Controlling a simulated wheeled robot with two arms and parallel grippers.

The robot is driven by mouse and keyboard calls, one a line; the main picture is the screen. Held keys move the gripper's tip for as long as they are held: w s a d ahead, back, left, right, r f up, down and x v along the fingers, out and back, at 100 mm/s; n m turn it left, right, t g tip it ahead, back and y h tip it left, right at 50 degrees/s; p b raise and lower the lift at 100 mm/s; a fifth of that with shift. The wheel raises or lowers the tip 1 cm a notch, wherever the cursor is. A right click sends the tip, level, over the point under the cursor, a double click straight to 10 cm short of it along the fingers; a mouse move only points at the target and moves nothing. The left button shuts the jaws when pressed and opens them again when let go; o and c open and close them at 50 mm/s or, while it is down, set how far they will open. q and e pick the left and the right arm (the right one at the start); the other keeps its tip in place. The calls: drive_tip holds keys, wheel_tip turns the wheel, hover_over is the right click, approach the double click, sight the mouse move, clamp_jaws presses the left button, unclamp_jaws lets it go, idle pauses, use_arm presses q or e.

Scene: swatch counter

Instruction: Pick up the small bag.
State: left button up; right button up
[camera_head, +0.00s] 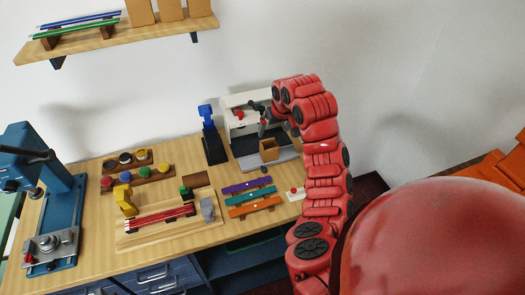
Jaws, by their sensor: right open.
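A small brown box-shaped thing (269,150), which looks like the small bag, stands upright on the grey base in front of the white machine. My right arm comes in from the lower right and arches over, with its gripper (263,131) pointing down close above the small bag. The gripper is open and seems to hold nothing. Whether its fingers touch the bag is too small to tell. My left gripper is not in view.
The white machine (242,121) stands right behind the bag. A blue and black stand (211,140) is to its left. Purple, teal and orange bars (248,186) lie in front. A blue press (55,215) is far left. A wall shelf (120,38) holds larger brown bags.

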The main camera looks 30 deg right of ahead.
drive_tip(key=b, duration=0.5)
approach(269, 146)
drive_tip(key=f+p, duration=0.1)
drive_tip(key=f, duration=0.1)
drive_tip(key=a+f+p, duration=0.1)
drive_tip(key=shift+w+f+p, duration=0.25)
drive_tip(key=shift+w+p, duration=0.05)
drive_tip(key=shift+f, duration=0.5)
drive_tip(key=shift+w+d+f+p, duration=0.1)
drive_tip(key=shift+w+f+p, duration=0.25)
drive_tip(key=shift+p, duration=0.25)
drive_tip(key=p+x, duration=0.1)
drive_tip(key=x, duration=0.2)
drive_tip(key=shift+d+p, duration=0.15)
drive_tip(key=shift+p, duration=0.15)
drive_tip(key=shift+w+f, duration=0.25)
drive_tip(key=shift+f, duration=0.45)
drive_tip(key=shift+c, duration=0.3)
